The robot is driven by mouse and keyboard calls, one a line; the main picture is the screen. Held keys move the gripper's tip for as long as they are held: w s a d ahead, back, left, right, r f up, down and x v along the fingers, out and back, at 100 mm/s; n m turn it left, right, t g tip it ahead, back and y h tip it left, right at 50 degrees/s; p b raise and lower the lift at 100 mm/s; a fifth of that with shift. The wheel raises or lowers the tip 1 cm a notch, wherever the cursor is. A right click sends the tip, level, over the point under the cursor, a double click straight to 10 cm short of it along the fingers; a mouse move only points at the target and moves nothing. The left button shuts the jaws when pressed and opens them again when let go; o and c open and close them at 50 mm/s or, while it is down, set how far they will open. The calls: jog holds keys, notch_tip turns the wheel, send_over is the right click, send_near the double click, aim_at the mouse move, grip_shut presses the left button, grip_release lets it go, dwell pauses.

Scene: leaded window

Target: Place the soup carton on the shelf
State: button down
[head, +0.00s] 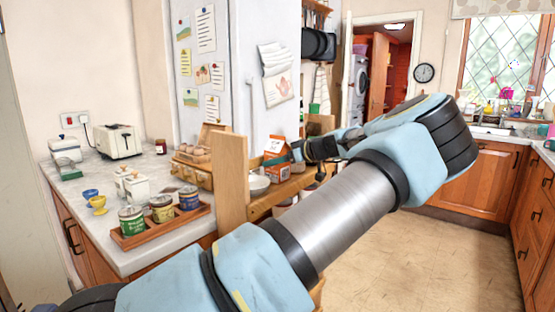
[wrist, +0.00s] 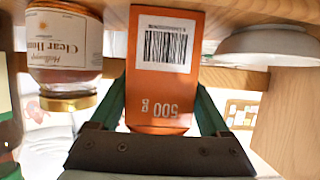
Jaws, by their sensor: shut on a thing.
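The soup carton (head: 276,170) is orange and white with a gabled top, and stands about upright at the wooden shelf (head: 292,189). In the wrist view the soup carton (wrist: 160,80) shows an orange side with a barcode and "500 g" upside down. My gripper (head: 297,152) reaches in from the right, and its two green fingers (wrist: 160,112) are shut on the carton from both sides. The carton's base is at the shelf board; I cannot tell whether it bears on it.
A white bowl (head: 259,184) sits on the shelf beside the carton; it also shows in the wrist view (wrist: 268,42). A gold-lidded jar (wrist: 64,50) is on the other side. An upright wooden panel (head: 232,183) closes the shelf's near end. Tins stand in a tray (head: 160,232) on the counter.

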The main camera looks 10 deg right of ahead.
grip_release()
jog(key=b+v, duration=0.3)
jog(key=v, duration=0.9)
jog(key=shift+r, duration=0.15)
